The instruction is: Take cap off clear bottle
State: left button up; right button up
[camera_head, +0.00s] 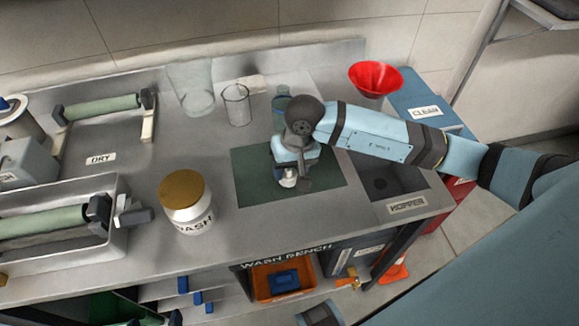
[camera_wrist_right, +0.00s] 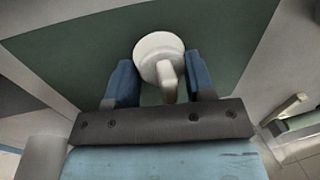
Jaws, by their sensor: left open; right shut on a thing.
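My right gripper (camera_head: 290,183) points down over the green mat (camera_head: 247,185). It is shut on a small white round piece with a short stem (camera_head: 288,178), which looks like a cap. In the right wrist view this white piece (camera_wrist_right: 157,48) sits between the blue fingertips (camera_wrist_right: 162,88), above the green mat (camera_wrist_right: 75,50). I cannot tell whether a clear bottle is under it. A bluish see-through bottle (camera_head: 281,97) stands behind the gripper, partly hidden by my wrist.
A clear jug (camera_head: 192,90) and a clear beaker (camera_head: 236,104) stand at the back. A gold-lidded WASH jar (camera_head: 187,205) stands left of the mat. A red funnel (camera_head: 374,77) and the hopper (camera_head: 385,184) are at right. Bench between jar and mat is clear.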

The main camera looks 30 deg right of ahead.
jog(key=shift+f+b, duration=0.6)
jog(key=shift+b, duration=0.35)
jog(key=shift+r, duration=0.1)
jog(key=o, duration=1)
jog(key=shift+r+p, duration=0.5)
jog(key=shift+p, duration=0.35)
notch_tip(320, 180, up, 12)
jog(key=d, duration=0.2)
jog(key=shift+s, duration=0.2)
